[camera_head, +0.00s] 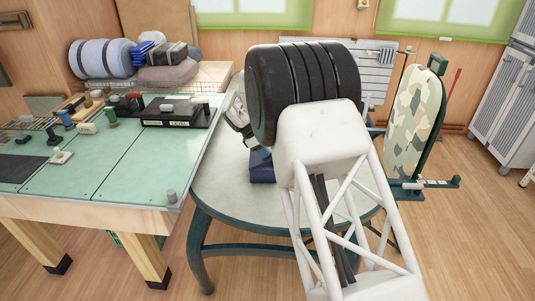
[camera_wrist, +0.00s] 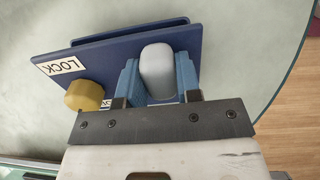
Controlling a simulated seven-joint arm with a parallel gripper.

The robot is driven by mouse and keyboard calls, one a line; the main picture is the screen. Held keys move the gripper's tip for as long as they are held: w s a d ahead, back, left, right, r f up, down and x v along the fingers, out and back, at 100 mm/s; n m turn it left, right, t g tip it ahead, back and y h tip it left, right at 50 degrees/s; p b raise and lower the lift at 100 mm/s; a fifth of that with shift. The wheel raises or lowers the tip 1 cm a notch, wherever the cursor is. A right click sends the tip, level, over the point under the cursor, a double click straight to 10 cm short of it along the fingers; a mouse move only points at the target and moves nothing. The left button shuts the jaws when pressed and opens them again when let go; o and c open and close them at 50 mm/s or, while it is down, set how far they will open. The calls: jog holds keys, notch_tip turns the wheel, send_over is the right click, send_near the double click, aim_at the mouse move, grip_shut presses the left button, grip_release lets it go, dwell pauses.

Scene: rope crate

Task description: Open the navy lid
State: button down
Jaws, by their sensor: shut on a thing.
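The navy lid (camera_wrist: 110,50) shows in the wrist view as a flat navy panel with a raised strip along its far edge. A white LOCK label (camera_wrist: 63,65) is on its left part. A rounded yellow knob (camera_wrist: 84,96) stands near the label. My gripper (camera_wrist: 158,75) has its blue fingers on both sides of a rounded pale grey handle (camera_wrist: 157,68) over the lid and is shut on it. In the head view a small navy part (camera_head: 262,168) shows on the round table; my arm hides most of it and the fingertips.
The round pale table (camera_head: 225,190) has free surface around the navy object. A green-topped workbench (camera_head: 100,160) with several small items and a black box (camera_head: 177,113) stands at left. A camouflage-patterned board (camera_head: 414,115) stands at right.

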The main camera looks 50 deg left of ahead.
jog(key=shift+s+a+r+t+h, duration=0.5)
jog(key=shift+s+t+h, duration=0.1)
jog(key=shift+t, duration=0.1)
jog(key=s+a+t+h, duration=0.1)
jog(key=s+a+r+t+h, duration=0.1)
jog(key=shift+t, duration=0.4)
jog(key=shift+s+a+f+t+h, duration=0.1)
jog(key=shift+s+a+t+h, duration=0.85)
jog(key=shift+t+h, duration=0.3)
jog(key=shift+s+a+f+t+h, duration=0.1)
jog(key=shift+s+a+t+h, duration=0.6)
jog(key=shift+s+t+h, duration=0.4)
jog(key=c, duration=0.8)
grip_release()
